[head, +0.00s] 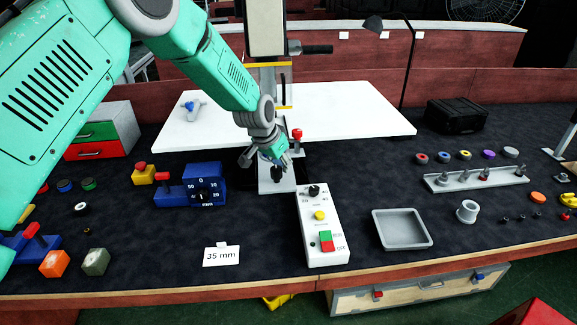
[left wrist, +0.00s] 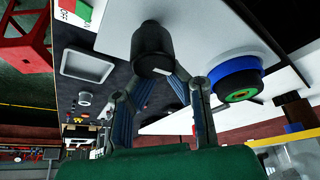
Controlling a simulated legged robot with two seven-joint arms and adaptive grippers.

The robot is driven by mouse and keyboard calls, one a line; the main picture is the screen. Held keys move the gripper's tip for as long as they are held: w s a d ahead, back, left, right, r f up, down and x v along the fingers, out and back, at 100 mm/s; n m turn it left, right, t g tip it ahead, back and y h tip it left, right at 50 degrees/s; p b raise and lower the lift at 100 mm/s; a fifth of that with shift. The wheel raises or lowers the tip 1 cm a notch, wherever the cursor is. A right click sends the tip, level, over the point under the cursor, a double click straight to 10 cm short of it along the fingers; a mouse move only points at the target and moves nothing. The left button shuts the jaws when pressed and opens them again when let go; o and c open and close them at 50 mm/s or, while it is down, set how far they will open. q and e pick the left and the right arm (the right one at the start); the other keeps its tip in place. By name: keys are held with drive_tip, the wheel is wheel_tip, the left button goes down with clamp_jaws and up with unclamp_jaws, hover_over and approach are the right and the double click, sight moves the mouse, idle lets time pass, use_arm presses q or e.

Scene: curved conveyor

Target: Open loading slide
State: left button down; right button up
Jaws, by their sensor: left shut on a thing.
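My left gripper (head: 275,158) reaches down from the upper left to a grey plate (head: 278,187) at the foot of the upright machine (head: 268,75). A dark knob (head: 277,173) stands on this plate, right below the fingers. In the left wrist view a black cylindrical knob (left wrist: 152,50) with a white mark sits between the tips of my left gripper (left wrist: 158,77), which is shut on it. The fingers partly hide the plate, and I cannot tell how far the slide is open. My right gripper is not in view.
A white control box (head: 321,230) with red and green buttons stands close right of the plate. A blue dial box (head: 205,184) is to the left. A red-topped lever (head: 297,137) is just behind the gripper. A grey tray (head: 401,229) lies at the right.

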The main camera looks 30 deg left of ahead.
sight(272, 167)
use_arm(q)
drive_tip(key=shift+s+a+f+g, duration=0.3)
drive_tip(key=shift+s+a+f, duration=0.2)
drive_tip(key=shift+s+f, duration=0.25)
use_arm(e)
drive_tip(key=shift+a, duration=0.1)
use_arm(q)
drive_tip(key=c, duration=1.3)
unclamp_jaws()
drive_tip(key=shift+s+r, duration=0.1)
drive_tip(key=shift+s, duration=0.1)
drive_tip(key=shift+c, duration=0.2)
drive_tip(key=shift+o, duration=0.8)
drive_tip(key=shift+s+a+r, duration=0.3)
drive_tip(key=shift+s+r, duration=0.15)
drive_tip(key=shift+s, duration=0.1)
drive_tip(key=shift+a, duration=0.1)
drive_tip(key=shift+w, duration=0.15)
drive_tip(key=shift+w+r, duration=0.15)
drive_tip(key=s+v, duration=0.1)
drive_tip(key=v, duration=1)
drive_tip(key=shift+s+a+r, duration=0.15)
drive_tip(key=shift+a, duration=0.3)
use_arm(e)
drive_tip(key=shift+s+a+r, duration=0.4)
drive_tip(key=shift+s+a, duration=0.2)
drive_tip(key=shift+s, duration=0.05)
